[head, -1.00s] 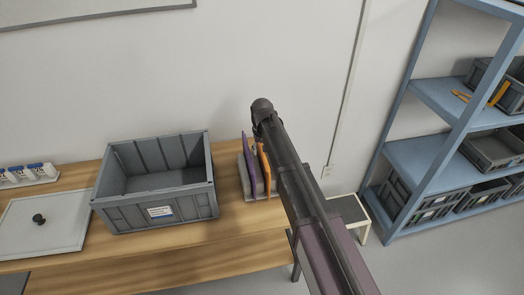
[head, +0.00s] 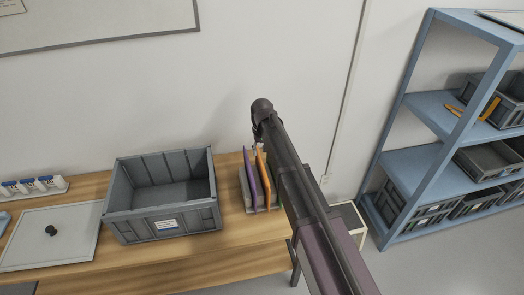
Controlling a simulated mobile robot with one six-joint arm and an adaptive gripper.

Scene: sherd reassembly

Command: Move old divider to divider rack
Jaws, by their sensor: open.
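The divider rack (head: 245,199) is a grey block at the right end of the wooden table. A purple divider (head: 250,176) and an orange divider (head: 263,177) stand upright in it, close together. I cannot tell from their looks which one is the old divider. My arm reaches in from the lower right and hides the rack's right side. My gripper (head: 257,141) is at the arm's far end, close above or behind the tops of the dividers. Its fingers are mostly hidden, and I see nothing held in it.
An empty grey crate (head: 168,229) with a label stands left of the rack. A pale board with a black knob (head: 80,252) and a tray of white bottles (head: 32,187) lie further left. A blue shelf (head: 428,174) with grey crates stands at right, beside a low stool (head: 349,214).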

